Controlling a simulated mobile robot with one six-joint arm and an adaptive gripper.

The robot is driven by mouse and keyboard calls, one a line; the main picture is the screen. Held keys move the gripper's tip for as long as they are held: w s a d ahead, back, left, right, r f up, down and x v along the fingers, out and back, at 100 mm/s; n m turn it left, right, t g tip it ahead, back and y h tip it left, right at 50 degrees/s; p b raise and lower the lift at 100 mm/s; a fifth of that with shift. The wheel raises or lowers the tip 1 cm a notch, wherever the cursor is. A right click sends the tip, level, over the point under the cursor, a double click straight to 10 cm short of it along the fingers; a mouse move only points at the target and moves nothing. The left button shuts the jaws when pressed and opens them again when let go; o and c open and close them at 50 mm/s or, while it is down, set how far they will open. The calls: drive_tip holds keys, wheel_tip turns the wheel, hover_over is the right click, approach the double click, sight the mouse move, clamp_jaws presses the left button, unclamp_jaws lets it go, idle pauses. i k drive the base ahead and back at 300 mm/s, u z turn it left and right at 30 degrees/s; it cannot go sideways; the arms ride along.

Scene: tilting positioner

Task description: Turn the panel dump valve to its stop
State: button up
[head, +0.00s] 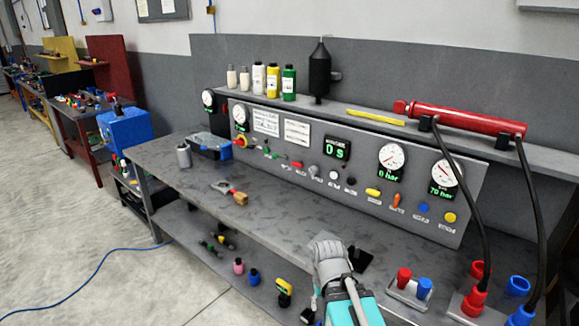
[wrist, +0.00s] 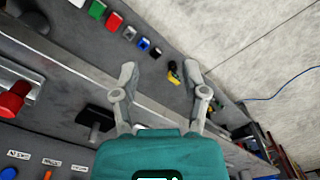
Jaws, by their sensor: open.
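The grey control panel (head: 330,185) stands along the back of the bench. It carries gauges, a digital display and a row of small valves and knobs. They include a red one (head: 298,164), a yellow one (head: 373,192), an orange one (head: 397,200) and a blue one (head: 423,208). Their labels are too small to read, so I cannot tell which is the dump valve. My gripper (head: 325,242) is over the bench's front part, apart from the panel. In the wrist view my gripper (wrist: 160,78) has its fingers spread with nothing between them.
A holder with red and blue caps (head: 410,288) stands right of my gripper, near black hoses (head: 480,215). A red cylinder (head: 465,117) and bottles (head: 273,80) sit on the upper shelf. A brush (head: 237,197) lies on the bench. The bench middle is mostly clear.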

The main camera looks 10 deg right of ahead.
sight(299, 164)
drive_tip(key=z, duration=0.1)
drive_tip(key=k, duration=0.6)
drive_tip(key=u, duration=0.3)
drive_tip(key=i, duration=0.6)
drive_tip(key=u, duration=0.5)
drive_tip(key=i, duration=1.15)
drive_tip(key=z, duration=0.5)
